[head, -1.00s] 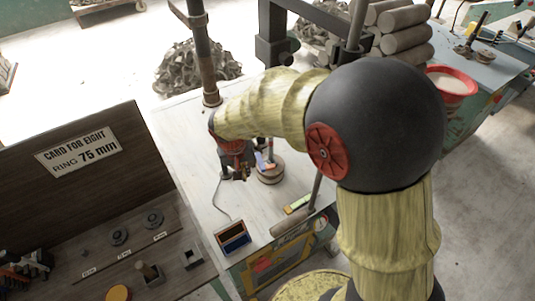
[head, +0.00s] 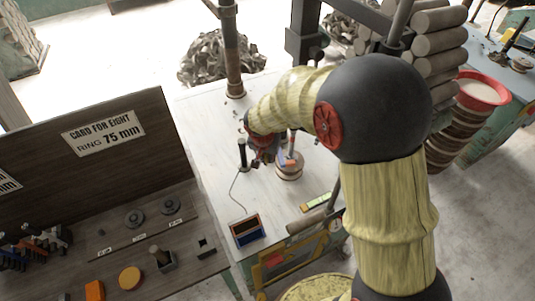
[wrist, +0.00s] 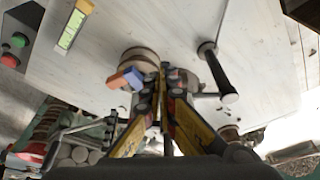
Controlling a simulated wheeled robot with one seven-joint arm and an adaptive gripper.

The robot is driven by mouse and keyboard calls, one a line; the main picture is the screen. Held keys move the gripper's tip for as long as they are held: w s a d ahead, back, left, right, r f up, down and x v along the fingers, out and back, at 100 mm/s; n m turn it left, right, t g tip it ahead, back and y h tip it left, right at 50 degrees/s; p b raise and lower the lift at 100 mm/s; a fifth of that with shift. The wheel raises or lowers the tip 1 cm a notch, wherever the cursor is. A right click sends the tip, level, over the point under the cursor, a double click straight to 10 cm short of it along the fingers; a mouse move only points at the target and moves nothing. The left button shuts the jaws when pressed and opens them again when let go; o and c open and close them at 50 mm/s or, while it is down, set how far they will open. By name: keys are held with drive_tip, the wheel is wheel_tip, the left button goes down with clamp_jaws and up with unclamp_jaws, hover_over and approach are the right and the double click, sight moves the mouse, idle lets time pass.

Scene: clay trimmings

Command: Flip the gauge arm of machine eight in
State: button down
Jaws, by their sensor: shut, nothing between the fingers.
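The machine with a white top (head: 205,130) bears a round wooden disc (head: 289,172) with an orange and blue block (head: 287,161) at it. Left of the disc stands a black upright post (head: 243,155), cabled to a small display box (head: 247,229). In the wrist view the post (wrist: 215,68) ends in a pale tip, with a thin rod, perhaps the gauge arm (wrist: 206,95), reaching toward my fingers. My gripper (wrist: 165,72) is shut and empty, between disc (wrist: 139,58) and post. Whether it touches the rod I cannot tell.
A board reading "CARD FOR EIGHT RING 75 mm" (head: 103,133) stands at left behind a shelf of small parts. A rusty pole (head: 231,60) rises at the machine's back edge. Stacked clay rolls (head: 440,45) and a red bowl (head: 482,92) are at right.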

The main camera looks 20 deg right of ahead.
drive_tip(key=w+d+f, duration=0.2)
drive_tip(key=w+f, duration=0.1)
drive_tip(key=w, duration=0.1)
drive_tip(key=shift+w+d+f, duration=0.15)
drive_tip(key=shift+d+f, duration=0.1)
drive_tip(key=shift+f, duration=0.05)
drive_tip(key=w+d+b, duration=0.1)
drive_tip(key=w+d, duration=0.1)
drive_tip(key=w, duration=0.1)
drive_tip(key=shift+w+d+b, duration=0.2)
drive_tip(key=shift+d+b, duration=0.2)
